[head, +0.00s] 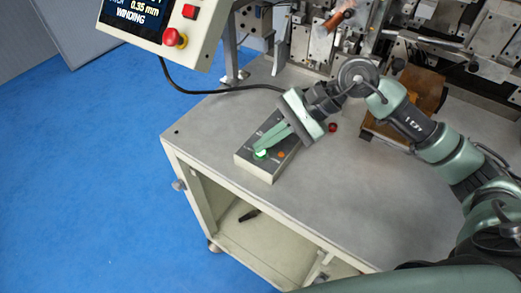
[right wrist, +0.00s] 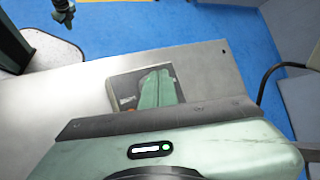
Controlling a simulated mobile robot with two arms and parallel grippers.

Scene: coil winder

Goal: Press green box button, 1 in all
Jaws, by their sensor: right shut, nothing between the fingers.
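The button box (head: 264,168) is a dark grey slab on the grey table, near its left front corner. It shows a green button (head: 261,155) and an orange button (head: 281,154). My right gripper (head: 262,150) is shut and empty, its fingertips pointing down at the green button. The tips are at or just above that button; I cannot tell if they touch. In the right wrist view the shut fingers (right wrist: 157,90) lie over the box (right wrist: 122,90) and hide the green button.
The grey table (head: 215,120) has free room left and right of the box. A control panel with a screen (head: 140,10) and a red knob (head: 175,38) stands at the upper left. A small red part (head: 332,127) lies beside my wrist. Machine parts (head: 440,50) fill the back.

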